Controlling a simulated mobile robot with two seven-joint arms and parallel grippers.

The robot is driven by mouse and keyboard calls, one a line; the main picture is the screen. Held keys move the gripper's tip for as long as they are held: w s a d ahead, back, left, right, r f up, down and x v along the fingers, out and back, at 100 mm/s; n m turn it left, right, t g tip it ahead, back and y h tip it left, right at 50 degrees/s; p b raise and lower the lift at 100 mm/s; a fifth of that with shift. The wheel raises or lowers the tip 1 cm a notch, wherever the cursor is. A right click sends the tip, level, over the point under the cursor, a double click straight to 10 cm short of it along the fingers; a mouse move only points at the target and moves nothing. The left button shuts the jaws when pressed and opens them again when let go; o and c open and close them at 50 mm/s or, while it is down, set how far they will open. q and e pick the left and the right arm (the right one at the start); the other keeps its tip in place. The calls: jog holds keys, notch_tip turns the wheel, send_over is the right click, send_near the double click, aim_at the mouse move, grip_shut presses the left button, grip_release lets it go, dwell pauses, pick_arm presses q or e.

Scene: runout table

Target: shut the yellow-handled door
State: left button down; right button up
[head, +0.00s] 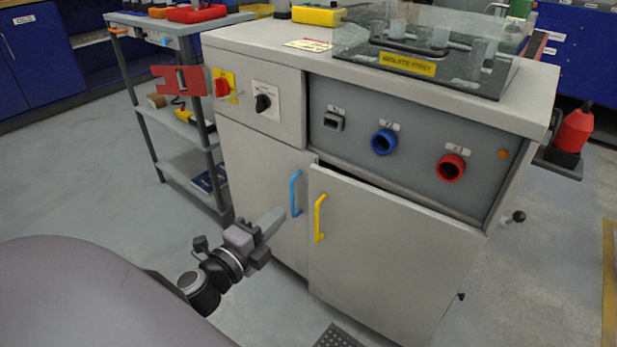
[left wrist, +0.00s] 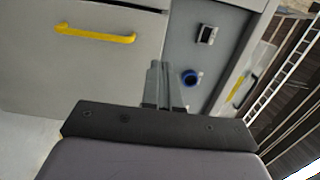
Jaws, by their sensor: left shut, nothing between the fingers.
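The yellow-handled door (head: 375,255) is the right-hand door of the grey cabinet. It stands slightly ajar, with a dark gap along its top edge. Its yellow handle (head: 319,218) is upright near the door's left edge; the handle also shows in the left wrist view (left wrist: 95,34), at upper left. My left gripper (head: 272,222) is shut and empty. In the head view it appears left of the yellow handle and just below left of the blue handle (head: 295,193). Its closed fingers (left wrist: 163,85) show in the left wrist view. My right gripper is not in view.
A grey panel with sockets (head: 383,141) sits above the door. A shelf cart (head: 185,165) stands to the left. A dark perforated mat (head: 338,338) lies on the floor at the bottom.

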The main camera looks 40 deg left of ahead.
pick_arm(q)
send_near(321, 175)
jog(key=w, duration=0.5)
jog(key=shift+w+a+b, duration=0.1)
jog(key=shift+w+b, duration=0.1)
jog(key=shift+b, duration=0.15)
jog(key=shift+w, duration=0.7)
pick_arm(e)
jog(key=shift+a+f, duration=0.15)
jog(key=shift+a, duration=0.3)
